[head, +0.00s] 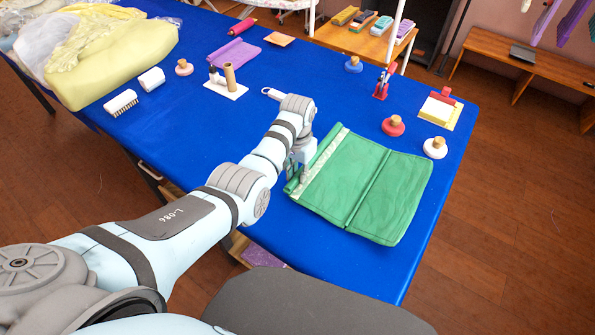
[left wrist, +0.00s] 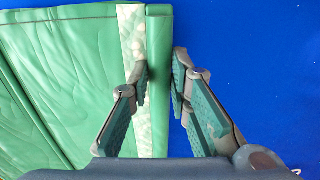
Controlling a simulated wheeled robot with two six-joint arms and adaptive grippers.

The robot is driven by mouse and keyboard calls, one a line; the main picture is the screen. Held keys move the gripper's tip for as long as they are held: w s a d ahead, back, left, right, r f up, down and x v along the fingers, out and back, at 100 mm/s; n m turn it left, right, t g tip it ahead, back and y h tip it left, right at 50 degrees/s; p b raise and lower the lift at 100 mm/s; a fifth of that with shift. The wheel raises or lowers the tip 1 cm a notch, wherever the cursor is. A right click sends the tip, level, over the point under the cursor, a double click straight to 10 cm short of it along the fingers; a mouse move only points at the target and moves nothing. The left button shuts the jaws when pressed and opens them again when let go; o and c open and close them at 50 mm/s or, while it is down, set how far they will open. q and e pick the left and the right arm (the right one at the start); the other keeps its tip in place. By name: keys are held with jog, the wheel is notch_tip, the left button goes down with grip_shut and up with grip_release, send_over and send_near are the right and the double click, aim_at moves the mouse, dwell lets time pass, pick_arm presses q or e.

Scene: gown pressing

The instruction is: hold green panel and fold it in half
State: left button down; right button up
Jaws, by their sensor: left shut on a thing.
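The green panel (head: 375,190) lies on the blue table near its right front edge. A seam or crease runs down its middle, and a pale patterned strip (head: 327,162) runs along its left side. My left gripper (head: 300,172) is at the panel's left edge. In the left wrist view, the gripper (left wrist: 160,82) has its fingers on both sides of the green rolled edge (left wrist: 159,60), next to the pale strip (left wrist: 133,50). It is shut on that edge. The rest of the panel (left wrist: 60,80) spreads to the left there. My right gripper is not in view.
The blue table (head: 200,130) is bare around the panel's front. Red (head: 393,126) and white (head: 435,147) knobbed discs stand behind the panel. A cardboard tube on a white base (head: 229,78) stands farther back. Yellow and white fabric (head: 110,55) is heaped at the back left.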

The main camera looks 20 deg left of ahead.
pick_arm(q)
jog(key=shift+f+b, duration=0.4)
jog(key=shift+f, duration=0.2)
dwell(0.6)
jog(key=c, duration=2.1)
grip_release()
jog(key=shift+c, duration=0.2)
grip_shut()
jog(key=o, duration=0.7)
grip_release()
